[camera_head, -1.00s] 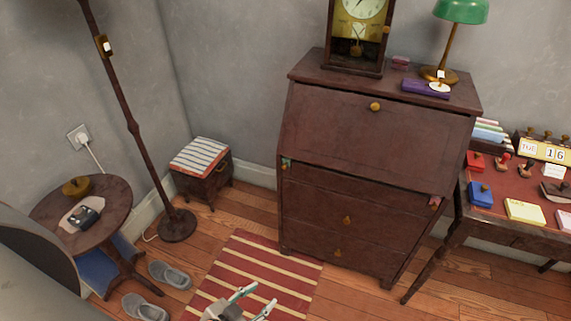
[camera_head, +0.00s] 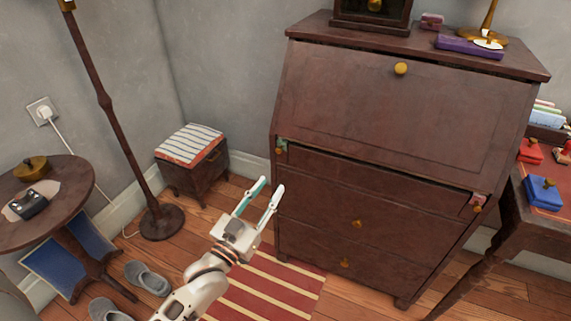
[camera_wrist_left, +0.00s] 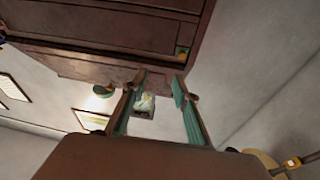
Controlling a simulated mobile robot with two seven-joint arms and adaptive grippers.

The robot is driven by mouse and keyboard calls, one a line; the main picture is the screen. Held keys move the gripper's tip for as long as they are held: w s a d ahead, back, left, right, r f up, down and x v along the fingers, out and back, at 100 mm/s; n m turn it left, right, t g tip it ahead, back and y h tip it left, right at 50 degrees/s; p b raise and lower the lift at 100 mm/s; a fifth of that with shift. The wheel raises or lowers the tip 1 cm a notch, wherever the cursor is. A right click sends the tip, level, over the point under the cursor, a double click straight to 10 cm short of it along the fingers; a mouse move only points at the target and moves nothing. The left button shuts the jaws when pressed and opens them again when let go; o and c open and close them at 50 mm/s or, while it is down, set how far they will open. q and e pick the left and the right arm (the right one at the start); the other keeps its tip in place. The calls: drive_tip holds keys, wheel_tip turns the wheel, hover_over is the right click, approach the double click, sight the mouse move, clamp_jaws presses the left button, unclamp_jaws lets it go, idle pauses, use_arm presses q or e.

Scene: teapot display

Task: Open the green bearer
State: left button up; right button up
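The green bearer (camera_head: 282,145) is a small green-fronted end piece with a brass knob. It sits at the upper left of the dark wooden bureau (camera_head: 365,175), just below the closed sloping front. I cannot tell how far it stands out. In the left wrist view the green bearer (camera_wrist_left: 181,51) shows near the bureau's corner, beyond the fingertips. My left gripper (camera_head: 271,186) is open and empty, with its fingers apart. In the head view it is below and slightly left of the bearer, apart from it. My right gripper is not in view.
A pink bearer (camera_head: 478,198) with a knob is at the bureau's right. A striped stool (camera_head: 191,145) stands left of the bureau, with a floor lamp (camera_head: 161,222) nearby. A round table (camera_head: 60,215) is at far left, a desk (camera_head: 535,190) at right.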

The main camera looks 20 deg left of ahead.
use_arm(q)
drive_tip(key=n+t+y+b, duration=0.2)
drive_tip(key=b, duration=0.3)
approach(278, 152)
drive_tip(key=f, duration=0.1)
drive_tip(key=x, duration=0.5)
drive_tip(key=b+x, duration=0.1)
drive_tip(key=x, duration=0.2)
drive_tip(key=shift+w+r, duration=0.15)
drive_tip(key=shift+r, duration=0.35)
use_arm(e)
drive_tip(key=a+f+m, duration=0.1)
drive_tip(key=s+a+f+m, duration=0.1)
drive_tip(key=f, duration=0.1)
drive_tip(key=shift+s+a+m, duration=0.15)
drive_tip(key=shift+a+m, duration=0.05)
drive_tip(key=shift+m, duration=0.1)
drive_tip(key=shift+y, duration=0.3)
use_arm(q)
clamp_jaws()
